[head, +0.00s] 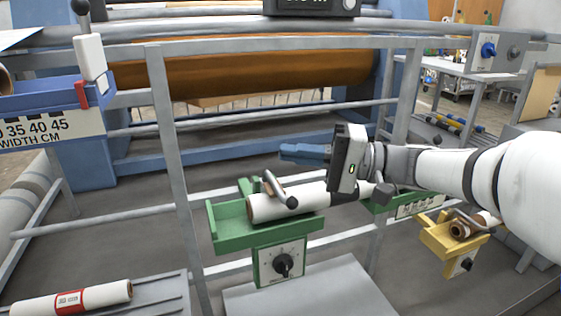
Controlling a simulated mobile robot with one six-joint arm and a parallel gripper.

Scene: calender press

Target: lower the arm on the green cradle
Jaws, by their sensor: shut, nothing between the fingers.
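The green cradle (228,236) stands in the middle of the head view, with a dial on its front plate. A white roll (262,207) lies in it and reaches right, behind my gripper's body. The cradle's arm (283,192), a grey bar with a brownish part beside it, slants over the roll's left half. I cannot tell whether it touches the roll. My gripper (284,152) has blue fingers, points left and is shut and empty. In the picture it is above and slightly right of the arm, apart from it. The roll's right part is partly hidden.
A yellow cradle (437,239) with a brown-cored roll stands at the right. Grey frame posts (168,140) and rails surround the green cradle. A blue width-scale box (50,105) with a lever is at upper left. A roll with a red label (72,299) lies at lower left.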

